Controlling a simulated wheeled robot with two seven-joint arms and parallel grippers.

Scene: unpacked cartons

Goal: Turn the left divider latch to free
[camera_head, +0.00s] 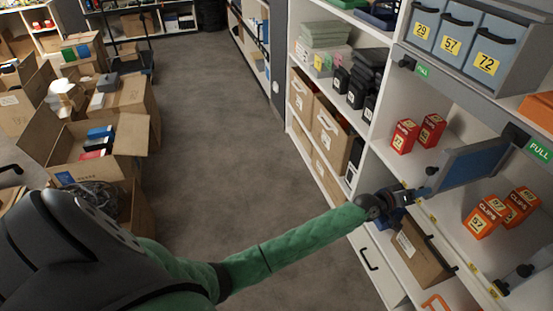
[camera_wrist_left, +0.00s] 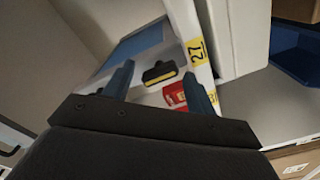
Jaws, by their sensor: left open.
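My left gripper (camera_head: 424,191) is at the front edge of the middle shelf on the right, just left of the blue-grey divider panel (camera_head: 478,166). In the left wrist view my left gripper (camera_wrist_left: 158,82) has its two blue fingers spread, with nothing gripped. A black latch-like piece with a yellow stripe (camera_wrist_left: 160,73) shows between and beyond the fingers, apart from them. The blue panel face (camera_wrist_left: 137,41) is above and left of it there. In the head view a small black knob (camera_head: 431,171) shows by the gripper; its setting cannot be told. My right gripper is not in view.
Red clip boxes (camera_head: 404,136) stand left of the divider and orange ones (camera_head: 484,217) right of it. Grey bins (camera_head: 468,40) are above. A cardboard carton (camera_head: 421,252) lies on the shelf below. Open cartons (camera_head: 92,149) stand at left; the aisle floor (camera_head: 215,110) is clear.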

